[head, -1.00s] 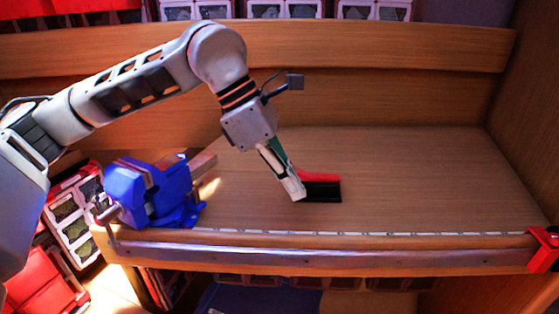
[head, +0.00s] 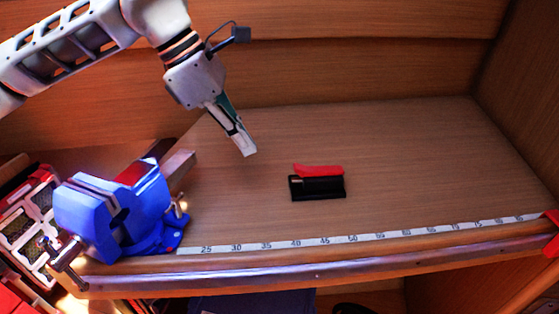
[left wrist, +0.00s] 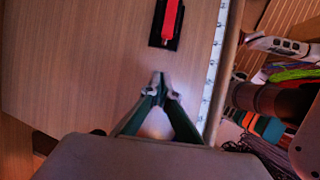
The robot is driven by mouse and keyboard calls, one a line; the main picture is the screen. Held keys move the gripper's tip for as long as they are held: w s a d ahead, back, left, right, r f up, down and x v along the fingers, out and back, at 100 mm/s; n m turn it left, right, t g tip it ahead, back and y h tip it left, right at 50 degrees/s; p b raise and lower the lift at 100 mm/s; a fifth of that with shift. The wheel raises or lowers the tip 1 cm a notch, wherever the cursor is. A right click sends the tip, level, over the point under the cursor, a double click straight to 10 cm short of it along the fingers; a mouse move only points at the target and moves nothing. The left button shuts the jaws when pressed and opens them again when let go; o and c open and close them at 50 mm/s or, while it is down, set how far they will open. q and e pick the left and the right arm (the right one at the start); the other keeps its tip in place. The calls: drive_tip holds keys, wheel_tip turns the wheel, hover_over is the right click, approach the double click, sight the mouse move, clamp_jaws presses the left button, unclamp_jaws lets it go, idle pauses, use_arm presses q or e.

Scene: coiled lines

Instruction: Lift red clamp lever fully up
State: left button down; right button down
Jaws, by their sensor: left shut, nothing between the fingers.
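The red clamp lever (head: 318,170) lies lengthwise along the black clamp base (head: 318,189) on the wooden bench. It looks roughly parallel to the base; its exact angle is hard to tell. My left gripper (head: 249,153) is shut and empty, above the bench to the left of the clamp and apart from it. My right gripper does not show.
A blue vise (head: 120,210) stands at the bench's front left corner. A white measuring strip (head: 350,239) runs along the front edge. A red item (head: 551,245) sits at the right end. The bench around the clamp is clear.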

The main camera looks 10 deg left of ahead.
sight(292, 179)
use_arm(q)
drive_tip(key=shift+s+d, duration=0.1)
drive_tip(key=x, duration=1)
drive_tip(key=shift+w+d+r+p, duration=0.2)
drive_tip(key=shift+d+r+p, duration=0.15)
drive_tip(key=shift+d+r, duration=0.2)
drive_tip(key=shift+w+d+r+p, duration=0.25)
drive_tip(key=shift+d+r+p, duration=0.1)
drive_tip(key=shift+d+r, duration=0.25)
drive_tip(key=shift+w+d+r, duration=0.1)
drive_tip(key=shift+r, duration=0.15)
drive_tip(key=shift+r, duration=0.1)
